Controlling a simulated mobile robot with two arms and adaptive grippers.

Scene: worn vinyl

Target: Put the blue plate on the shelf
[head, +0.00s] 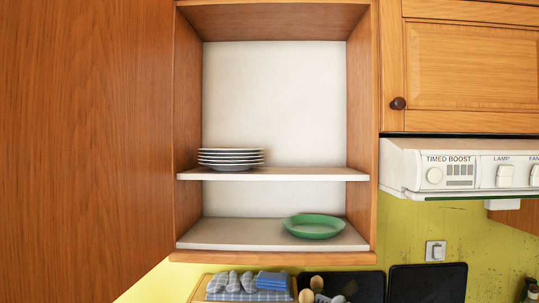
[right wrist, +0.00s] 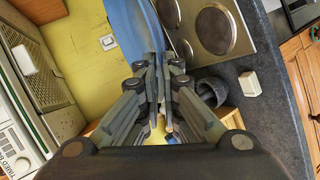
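The blue plate (right wrist: 128,28) shows in the right wrist view, nearly edge-on at the top, and part of it is cut off by the frame. My right gripper (right wrist: 152,62) has its fingers close together on the near end of the plate and appears to grip it. The plate is not in the head view. The open cupboard has a middle shelf (head: 310,174) with a stack of white plates (head: 231,159) on its left. A green plate (head: 314,227) lies at the right of the bottom shelf (head: 225,235). Neither gripper is in the head view.
The middle shelf is bare to the right of the stack. A large wooden door panel (head: 85,130) stands at left. A cooker hood (head: 465,168) is at right. In the right wrist view, a hob (right wrist: 205,30) and a dark container (right wrist: 212,92) are below.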

